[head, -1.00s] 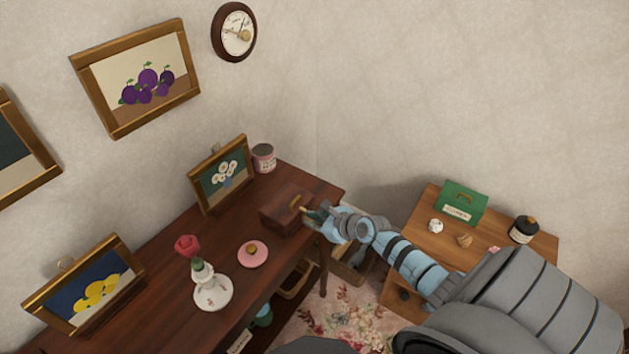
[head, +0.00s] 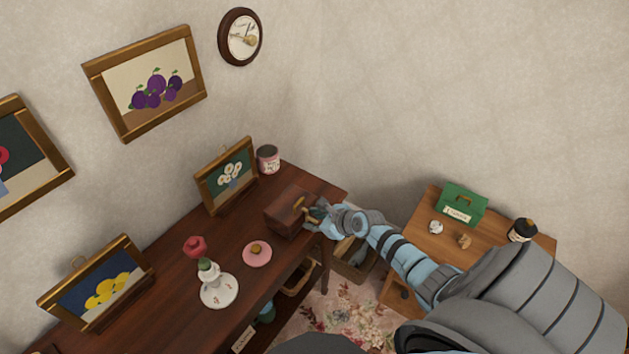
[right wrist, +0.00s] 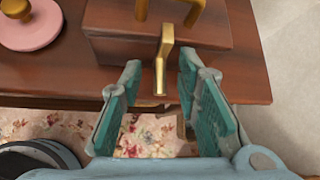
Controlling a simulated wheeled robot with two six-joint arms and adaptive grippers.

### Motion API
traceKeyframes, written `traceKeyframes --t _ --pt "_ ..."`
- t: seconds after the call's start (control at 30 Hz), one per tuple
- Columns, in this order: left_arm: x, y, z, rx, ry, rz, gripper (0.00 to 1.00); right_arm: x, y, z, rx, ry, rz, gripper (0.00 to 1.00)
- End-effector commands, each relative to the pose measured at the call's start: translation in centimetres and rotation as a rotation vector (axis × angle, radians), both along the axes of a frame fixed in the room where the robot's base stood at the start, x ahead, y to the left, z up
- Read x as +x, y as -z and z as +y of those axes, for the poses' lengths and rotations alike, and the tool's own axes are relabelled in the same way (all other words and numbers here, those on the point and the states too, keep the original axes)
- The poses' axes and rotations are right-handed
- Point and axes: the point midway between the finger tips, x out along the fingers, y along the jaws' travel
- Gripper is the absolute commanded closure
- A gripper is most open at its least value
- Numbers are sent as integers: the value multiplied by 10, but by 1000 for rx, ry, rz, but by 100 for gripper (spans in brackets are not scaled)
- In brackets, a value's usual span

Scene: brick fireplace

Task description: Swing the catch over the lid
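A dark wooden box (head: 282,217) stands near the right end of the brown table, its lid (right wrist: 105,16) down. A brass handle (head: 298,203) stands on the lid; it also shows at the top of the right wrist view (right wrist: 197,12). A brass catch (right wrist: 164,58) sticks out over the box's front edge toward my gripper. My right gripper (right wrist: 159,72) is open, with one teal-padded finger on each side of the catch's end and visible gaps between. In the head view the right gripper (head: 314,212) is at the box's front side. My left gripper is not in view.
A small side table (head: 480,243) at right holds a green box (head: 461,204) and a dark jar (head: 522,230).

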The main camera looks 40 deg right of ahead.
Motion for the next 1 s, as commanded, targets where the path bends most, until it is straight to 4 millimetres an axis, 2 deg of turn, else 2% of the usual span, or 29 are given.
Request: traceKeyframes --t 0.17,0.27,0.53,0.7,1.0 --pt "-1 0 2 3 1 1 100 -2 0 -1 -2 0 3 70" --pt "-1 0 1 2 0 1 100 -11 -7 -3 -3 -1 1 70" --pt "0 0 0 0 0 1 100 -64 -52 -9 -10 -6 5 70" --pt "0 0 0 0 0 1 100 -87 -73 -11 -8 -5 3 70" --pt "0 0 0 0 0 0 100 -91 -78 -10 0 -1 0 70"
